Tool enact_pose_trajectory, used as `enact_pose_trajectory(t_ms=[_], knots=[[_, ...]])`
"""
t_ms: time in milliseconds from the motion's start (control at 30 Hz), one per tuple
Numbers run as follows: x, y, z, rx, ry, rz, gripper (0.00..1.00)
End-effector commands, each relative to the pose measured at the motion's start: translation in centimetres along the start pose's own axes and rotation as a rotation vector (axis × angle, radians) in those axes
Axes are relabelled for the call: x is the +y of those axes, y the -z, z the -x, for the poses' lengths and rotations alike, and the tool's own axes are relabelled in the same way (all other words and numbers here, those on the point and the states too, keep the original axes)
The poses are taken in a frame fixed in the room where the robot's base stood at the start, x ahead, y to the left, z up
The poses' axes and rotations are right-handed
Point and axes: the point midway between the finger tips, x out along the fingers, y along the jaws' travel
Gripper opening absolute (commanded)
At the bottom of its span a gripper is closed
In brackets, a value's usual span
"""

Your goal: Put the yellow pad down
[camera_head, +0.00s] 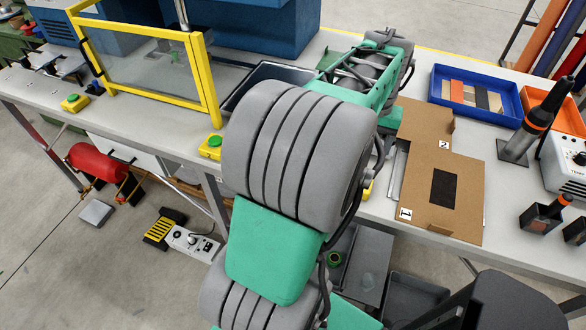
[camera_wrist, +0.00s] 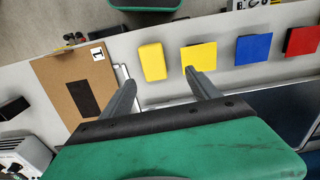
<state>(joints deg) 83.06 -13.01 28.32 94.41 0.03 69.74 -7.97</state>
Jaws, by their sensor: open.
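In the wrist view, a yellow pad (camera_wrist: 152,62) with rounded corners lies on the grey bench top. A flat yellow square (camera_wrist: 198,57) is just right of it, with a gap between them. My gripper (camera_wrist: 158,77) is open, with one finger to each side of the rounded pad's near end. Nothing shows clasped between the fingers. I cannot tell how high the fingertips are above the bench. In the head view my arm hides the gripper; a small yellow patch (camera_head: 367,190) shows beside it at the bench edge.
A blue square (camera_wrist: 253,49) and a red square (camera_wrist: 302,42) continue the row to the right. A cardboard template (camera_wrist: 75,88) with a dark rectangle lies on the left. A blue tray (camera_head: 475,95) and a soldering-iron stand (camera_head: 512,149) stand at the right of the bench.

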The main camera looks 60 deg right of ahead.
Motion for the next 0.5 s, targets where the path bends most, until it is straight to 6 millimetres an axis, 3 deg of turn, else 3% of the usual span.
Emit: enact_pose_trajectory(t_ms=[133, 233, 300, 367, 400, 500], knots=[[-9.5, -1.6, 1.1, 0.054, 0.002, 0.219, 0.71], [-17.7, -5.3, 1.7, 0.108, 0.017, 0.430, 0.71], [-22.8, -9.1, 2.0, 0.147, 0.036, 0.585, 0.71], [-26.5, -13.0, 2.1, 0.180, 0.060, 0.722, 0.71], [-28.6, -15.9, 2.1, 0.201, 0.080, 0.813, 0.71], [-32.1, -23.2, 1.8, 0.245, 0.135, 1.030, 0.71]])
